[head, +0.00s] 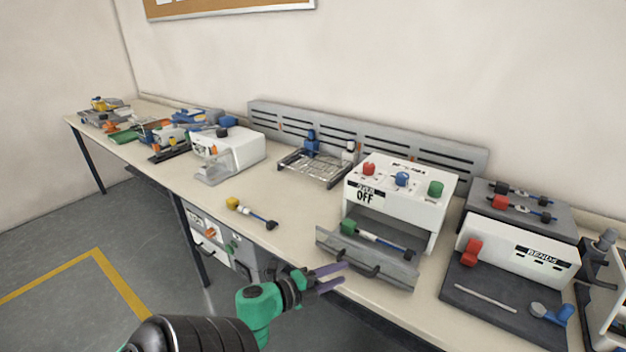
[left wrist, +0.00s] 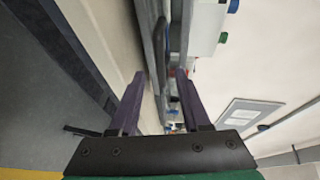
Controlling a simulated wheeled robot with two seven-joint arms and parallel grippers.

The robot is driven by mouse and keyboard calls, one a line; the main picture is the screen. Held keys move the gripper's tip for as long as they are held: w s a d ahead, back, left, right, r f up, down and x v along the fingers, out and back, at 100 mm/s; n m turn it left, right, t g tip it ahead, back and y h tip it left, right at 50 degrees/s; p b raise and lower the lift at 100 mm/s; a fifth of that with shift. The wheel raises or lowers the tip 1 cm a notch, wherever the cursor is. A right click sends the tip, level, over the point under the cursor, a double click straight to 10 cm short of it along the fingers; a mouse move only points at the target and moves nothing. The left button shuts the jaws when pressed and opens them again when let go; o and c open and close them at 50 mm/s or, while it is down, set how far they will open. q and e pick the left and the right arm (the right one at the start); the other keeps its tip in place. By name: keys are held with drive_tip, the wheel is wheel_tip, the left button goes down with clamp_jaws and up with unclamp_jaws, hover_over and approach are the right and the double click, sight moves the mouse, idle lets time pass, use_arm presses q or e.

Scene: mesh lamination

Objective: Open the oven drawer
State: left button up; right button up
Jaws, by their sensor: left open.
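The white oven (head: 408,208) carries an "OVEN OFF" label and red, blue and green knobs on top. Its grey drawer front (head: 395,272) stands out in front of the body, with a dark bar handle (head: 358,264) on it. A tool with a green end (head: 349,227) and a dark tip lies just behind the drawer front. My left gripper (head: 345,274) is open, its purple fingers close to the handle's left part. In the left wrist view, the handle (left wrist: 161,50) and drawer front lie ahead of the open fingers (left wrist: 160,74); contact cannot be told. My right gripper is not in view.
A yellow-ended tool (head: 252,214) lies on the table (head: 300,215) left of the oven. A "BEND" station (head: 520,265) stands close on the right. A wire rack (head: 312,165) and a white machine (head: 235,150) stand further left. The floor before the table is clear.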

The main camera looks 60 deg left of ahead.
use_arm(q)
drive_tip(key=v, duration=0.9)
drive_tip(key=shift+b, duration=0.4)
drive_tip(key=shift+d, duration=0.1)
